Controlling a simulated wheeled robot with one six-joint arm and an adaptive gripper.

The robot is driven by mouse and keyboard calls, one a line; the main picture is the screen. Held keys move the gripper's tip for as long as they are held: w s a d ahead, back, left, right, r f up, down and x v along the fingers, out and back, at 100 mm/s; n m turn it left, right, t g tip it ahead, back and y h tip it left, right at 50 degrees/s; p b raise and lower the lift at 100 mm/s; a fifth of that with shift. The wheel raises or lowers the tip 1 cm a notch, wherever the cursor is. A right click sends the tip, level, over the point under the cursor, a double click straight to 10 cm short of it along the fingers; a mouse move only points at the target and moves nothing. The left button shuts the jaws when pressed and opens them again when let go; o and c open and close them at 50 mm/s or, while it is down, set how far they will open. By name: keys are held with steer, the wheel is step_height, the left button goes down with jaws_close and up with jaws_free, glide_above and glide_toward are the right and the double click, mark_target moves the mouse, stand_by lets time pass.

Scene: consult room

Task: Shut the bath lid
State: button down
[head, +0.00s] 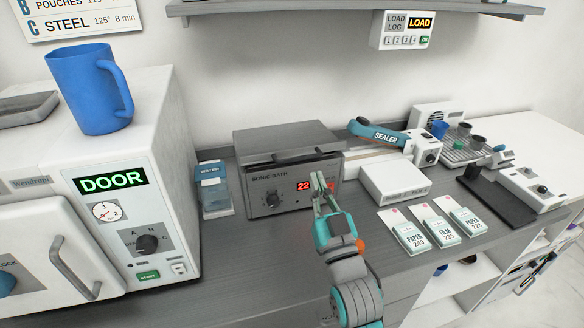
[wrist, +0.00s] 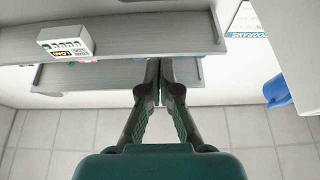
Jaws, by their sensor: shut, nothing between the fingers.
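The grey sonic bath (head: 259,198) stands on the counter in the head view, with a red display on its front. Its lid (head: 285,138) lies flat across the top, with a bar handle (head: 290,157) along its front edge. I see no gap under the lid. My gripper (head: 320,182) is shut and empty, with its fingers pointing up in front of the bath's right front, partly covering the display. I cannot tell whether the fingertips touch the bath. In the wrist view my shut fingers (wrist: 160,72) show, but the bath does not.
A white sterilizer (head: 130,195) with a blue mug (head: 88,90) on top stands left. A water container (head: 214,190) is beside the bath. A sealer (head: 378,134), a white box (head: 394,182) and several pouch packs (head: 410,236) lie right. A wall shelf (head: 350,8) hangs above.

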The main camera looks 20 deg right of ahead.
steer(key=x, duration=1)
steer(key=shift+w+f, duration=0.15)
steer(key=shift+f, duration=1.9)
steer(key=shift+s+f, duration=0.2)
steer(key=shift+f, duration=1.55)
